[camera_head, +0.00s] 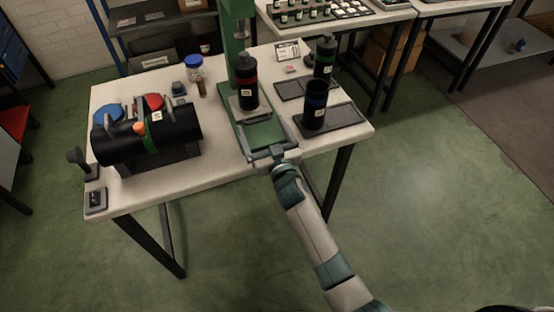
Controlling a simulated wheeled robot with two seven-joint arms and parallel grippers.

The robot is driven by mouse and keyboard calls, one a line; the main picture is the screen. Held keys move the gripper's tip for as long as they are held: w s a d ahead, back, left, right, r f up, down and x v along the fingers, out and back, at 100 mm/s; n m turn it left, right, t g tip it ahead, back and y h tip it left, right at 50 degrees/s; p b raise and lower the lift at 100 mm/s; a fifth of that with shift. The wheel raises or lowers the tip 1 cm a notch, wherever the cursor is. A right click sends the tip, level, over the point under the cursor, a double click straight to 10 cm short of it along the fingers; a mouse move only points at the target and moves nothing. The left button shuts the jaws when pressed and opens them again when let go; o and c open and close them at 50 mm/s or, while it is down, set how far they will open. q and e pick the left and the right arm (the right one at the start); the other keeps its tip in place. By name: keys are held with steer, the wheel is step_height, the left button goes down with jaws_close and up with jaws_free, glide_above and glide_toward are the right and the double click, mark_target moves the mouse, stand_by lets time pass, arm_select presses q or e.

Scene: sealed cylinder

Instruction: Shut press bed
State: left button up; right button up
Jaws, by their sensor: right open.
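The green press (236,30) stands at the back of the white table. Its green press bed (260,137) extends forward toward the table's front edge, with a grey handle bar (262,154) at the near end. A black cylinder with a red band (248,85) stands upright on a plate on the bed. My right gripper (275,159) is at the handle, its jaws open; I cannot tell whether it touches the bar. The fingers are small and partly merge with the handle. My left gripper is not in view.
Left, a black horizontal cylinder (170,128) rests on a stand. A blue-lidded jar (194,68) stands behind. The floor (430,200) at right is clear.

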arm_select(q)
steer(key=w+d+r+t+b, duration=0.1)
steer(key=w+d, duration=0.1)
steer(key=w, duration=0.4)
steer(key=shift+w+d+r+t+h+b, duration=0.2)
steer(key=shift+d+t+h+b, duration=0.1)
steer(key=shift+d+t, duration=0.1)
arm_select(e)
steer(key=v, duration=1.3)
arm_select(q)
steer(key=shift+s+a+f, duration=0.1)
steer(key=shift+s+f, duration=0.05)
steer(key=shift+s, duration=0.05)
